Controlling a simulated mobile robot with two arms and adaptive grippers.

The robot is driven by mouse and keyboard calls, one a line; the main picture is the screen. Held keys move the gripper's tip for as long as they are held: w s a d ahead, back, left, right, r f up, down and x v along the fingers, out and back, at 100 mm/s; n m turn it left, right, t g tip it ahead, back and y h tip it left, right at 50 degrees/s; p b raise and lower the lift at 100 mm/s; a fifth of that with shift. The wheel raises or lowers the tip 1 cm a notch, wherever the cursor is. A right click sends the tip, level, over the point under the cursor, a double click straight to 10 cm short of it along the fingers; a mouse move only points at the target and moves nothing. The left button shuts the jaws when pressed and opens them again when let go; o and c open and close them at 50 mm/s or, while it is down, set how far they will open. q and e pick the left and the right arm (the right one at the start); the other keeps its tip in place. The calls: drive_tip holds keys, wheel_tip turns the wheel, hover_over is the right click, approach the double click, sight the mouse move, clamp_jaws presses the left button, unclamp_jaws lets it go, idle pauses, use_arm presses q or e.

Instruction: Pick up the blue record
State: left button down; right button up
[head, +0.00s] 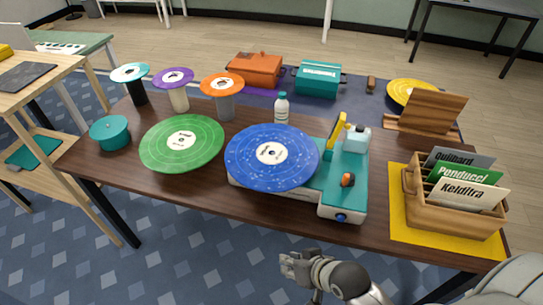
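The blue record (250,168) is a large speckled disc with a white label. It lies flat on the teal and white turntable (343,190) at the middle front of the table, and its left side reaches beyond the turntable's body. My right gripper (288,263) is below and in front of the turntable, in front of the table's near edge, apart from the record. Its fingers point left and are too small to tell open from shut. I see nothing held in it. My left gripper is not in view.
A green record (182,154) lies left of the blue one, close to it. A yellow tonearm-like part (337,133) rises at the blue record's right. A wooden crate (455,213) of sleeves stands right on a yellow mat (400,228). A bottle (281,110) stands behind.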

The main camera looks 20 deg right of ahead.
drive_tip(key=w+a+r+m+t+y, duration=0.2)
drive_tip(key=w+r+m+t, duration=0.1)
drive_tip(key=w, duration=0.2)
drive_tip(key=m+t+h, duration=0.1)
drive_tip(key=m+t, duration=0.6)
drive_tip(key=m, duration=0.4)
approach(279, 180)
drive_tip(key=x, duration=0.5)
drive_tip(key=shift+d+p, duration=0.2)
drive_tip(key=shift+p, duration=0.15)
drive_tip(key=shift+w+a, duration=0.15)
drive_tip(key=shift+w, duration=0.25)
drive_tip(key=p+x, duration=0.1)
drive_tip(key=x, duration=0.3)
drive_tip(key=shift+w+a+f, duration=0.1)
drive_tip(key=shift+a+f, duration=0.05)
drive_tip(key=shift+f, duration=0.05)
clamp_jaws()
